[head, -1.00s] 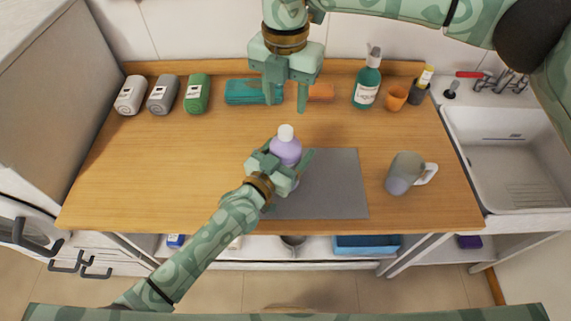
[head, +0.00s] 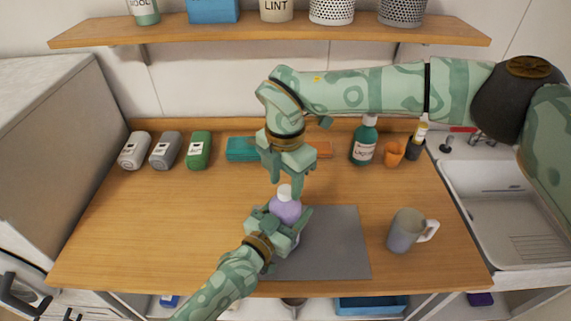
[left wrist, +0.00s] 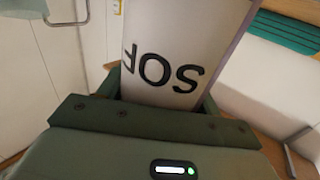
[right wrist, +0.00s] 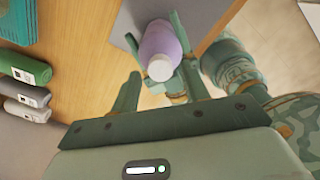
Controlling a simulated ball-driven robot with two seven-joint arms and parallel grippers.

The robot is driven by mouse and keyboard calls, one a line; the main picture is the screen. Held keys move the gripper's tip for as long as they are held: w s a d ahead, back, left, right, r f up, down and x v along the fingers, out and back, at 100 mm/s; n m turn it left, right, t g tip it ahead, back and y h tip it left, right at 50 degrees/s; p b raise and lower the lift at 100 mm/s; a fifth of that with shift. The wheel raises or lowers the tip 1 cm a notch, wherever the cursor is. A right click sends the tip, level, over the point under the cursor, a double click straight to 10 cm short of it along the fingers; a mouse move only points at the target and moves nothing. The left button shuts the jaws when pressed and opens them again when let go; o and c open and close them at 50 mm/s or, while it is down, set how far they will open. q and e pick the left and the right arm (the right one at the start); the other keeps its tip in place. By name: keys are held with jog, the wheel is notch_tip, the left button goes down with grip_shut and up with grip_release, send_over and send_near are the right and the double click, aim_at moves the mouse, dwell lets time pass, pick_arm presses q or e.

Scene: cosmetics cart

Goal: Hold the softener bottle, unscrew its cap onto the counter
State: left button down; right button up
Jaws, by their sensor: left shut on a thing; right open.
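The softener bottle (head: 286,208) is lilac and stands upright at the left part of the grey mat (head: 335,240). Its white cap (head: 284,191) is on top, and it also shows in the right wrist view (right wrist: 160,69). My left gripper (head: 290,228) is shut around the bottle's body. In the left wrist view the label with "SOF" (left wrist: 165,72) sits between the fingers. My right gripper (head: 284,188) is open, pointing down over the cap. In the right wrist view its fingers (right wrist: 155,85) lie either side of the cap's line; contact is not visible.
A grey mug (head: 405,230) stands right of the mat. The sink (head: 500,200) is at right.

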jog(key=shift+f, duration=0.9)
